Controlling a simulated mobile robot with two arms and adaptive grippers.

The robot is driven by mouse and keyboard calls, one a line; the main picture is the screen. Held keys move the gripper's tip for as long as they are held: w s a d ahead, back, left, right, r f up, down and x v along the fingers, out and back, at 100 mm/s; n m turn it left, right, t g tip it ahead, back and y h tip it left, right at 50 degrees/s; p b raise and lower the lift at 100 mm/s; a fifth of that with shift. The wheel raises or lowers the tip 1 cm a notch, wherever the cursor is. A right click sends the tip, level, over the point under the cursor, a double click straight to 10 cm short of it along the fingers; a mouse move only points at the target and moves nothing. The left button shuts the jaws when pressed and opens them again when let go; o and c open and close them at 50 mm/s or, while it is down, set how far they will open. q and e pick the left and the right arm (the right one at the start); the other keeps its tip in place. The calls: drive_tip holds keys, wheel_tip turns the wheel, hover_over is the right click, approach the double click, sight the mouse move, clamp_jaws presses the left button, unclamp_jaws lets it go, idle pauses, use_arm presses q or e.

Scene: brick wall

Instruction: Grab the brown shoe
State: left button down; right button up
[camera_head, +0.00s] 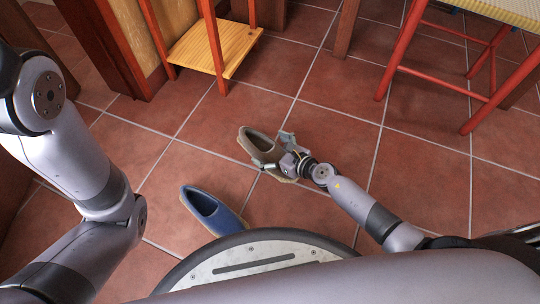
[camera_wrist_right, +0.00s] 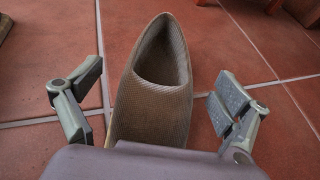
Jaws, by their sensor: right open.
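The brown shoe (camera_head: 261,146) lies on the tiled floor near the middle of the head view, its opening facing up. In the right wrist view the brown shoe (camera_wrist_right: 150,110) sits between the two fingers, with a gap on each side. My right gripper (camera_head: 272,150) is open around the shoe; its fingers also show in the right wrist view (camera_wrist_right: 155,105). Part of the shoe is hidden by the gripper. My left arm shows at the left of the head view, but its gripper is out of view.
A blue shoe (camera_head: 213,210) lies on the floor to the lower left of the brown one. A wooden shelf stand with red legs (camera_head: 222,50) is at the back. A red-legged chair (camera_head: 440,75) stands at the upper right. Tiles around the brown shoe are clear.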

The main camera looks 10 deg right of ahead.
drive_tip(key=c, duration=1.4)
